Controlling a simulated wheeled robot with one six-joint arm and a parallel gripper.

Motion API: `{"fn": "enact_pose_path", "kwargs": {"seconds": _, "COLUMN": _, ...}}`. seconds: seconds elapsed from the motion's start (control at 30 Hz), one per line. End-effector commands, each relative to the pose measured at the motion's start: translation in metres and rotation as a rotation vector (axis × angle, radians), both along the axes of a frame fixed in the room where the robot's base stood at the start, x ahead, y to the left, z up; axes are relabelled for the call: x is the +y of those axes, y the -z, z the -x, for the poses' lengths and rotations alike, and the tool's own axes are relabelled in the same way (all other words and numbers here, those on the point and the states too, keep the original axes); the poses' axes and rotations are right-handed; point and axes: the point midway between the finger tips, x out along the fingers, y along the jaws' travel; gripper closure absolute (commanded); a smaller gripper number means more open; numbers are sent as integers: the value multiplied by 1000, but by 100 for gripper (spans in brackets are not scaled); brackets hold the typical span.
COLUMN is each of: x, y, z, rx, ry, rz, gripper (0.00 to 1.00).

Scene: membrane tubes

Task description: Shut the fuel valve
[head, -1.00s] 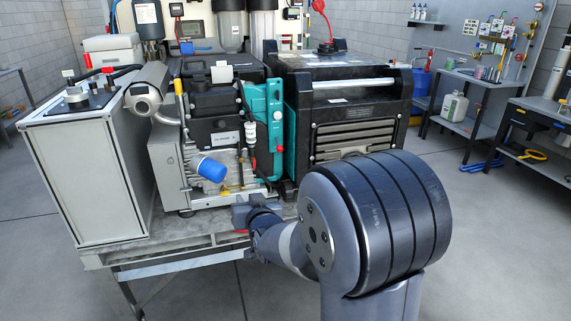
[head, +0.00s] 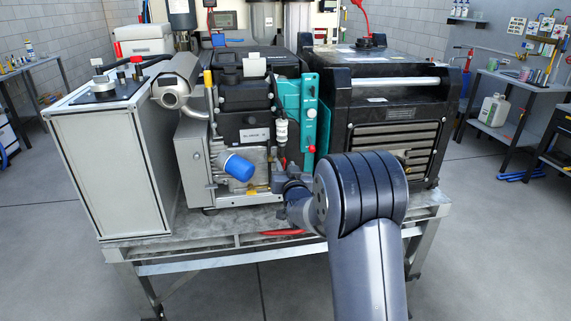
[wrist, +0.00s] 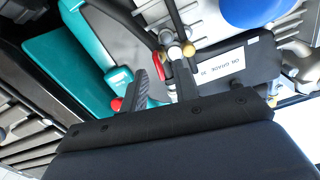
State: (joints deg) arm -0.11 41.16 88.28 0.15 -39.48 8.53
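The fuel valve looks to be the small brass fitting with a red lever (wrist: 163,64) in the wrist view, on a dark line at the engine's front. A small red part, probably the same lever, shows at the engine in the head view (head: 284,162). My gripper (head: 288,186) is low in front of the engine, partly hidden by my own arm. In the wrist view my gripper (wrist: 161,74) has its two dark fingers apart. The red lever appears in the gap between the fingertips; I cannot tell whether either finger touches it.
A teal panel (head: 309,100) with a red knob (head: 311,149) stands right of the lever. A blue filter (head: 239,167) sticks out at the left. A black generator housing (head: 390,120) is at the right. The metal bench (head: 190,247) lies below; its front floor is clear.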

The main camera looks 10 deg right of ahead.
Motion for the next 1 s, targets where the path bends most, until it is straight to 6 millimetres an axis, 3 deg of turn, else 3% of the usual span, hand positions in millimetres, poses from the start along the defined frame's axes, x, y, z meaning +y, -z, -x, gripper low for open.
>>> {"fn": "enact_pose_path", "kwargs": {"seconds": 0.2, "x": 0, "y": 0, "z": -14, "rx": 1, "ry": 0, "rz": 0, "gripper": 72}}
{"fn": "enact_pose_path", "kwargs": {"seconds": 0.5, "x": 0, "y": 0, "z": -16, "rx": 1, "ry": 0, "rz": 0, "gripper": 72}}
{"fn": "enact_pose_path", "kwargs": {"seconds": 0.87, "x": 0, "y": 0, "z": -15, "rx": 1, "ry": 0, "rz": 0, "gripper": 100}}
{"fn": "enact_pose_path", "kwargs": {"seconds": 1.0, "x": 0, "y": 0, "z": -15, "rx": 1, "ry": 0, "rz": 0, "gripper": 100}}
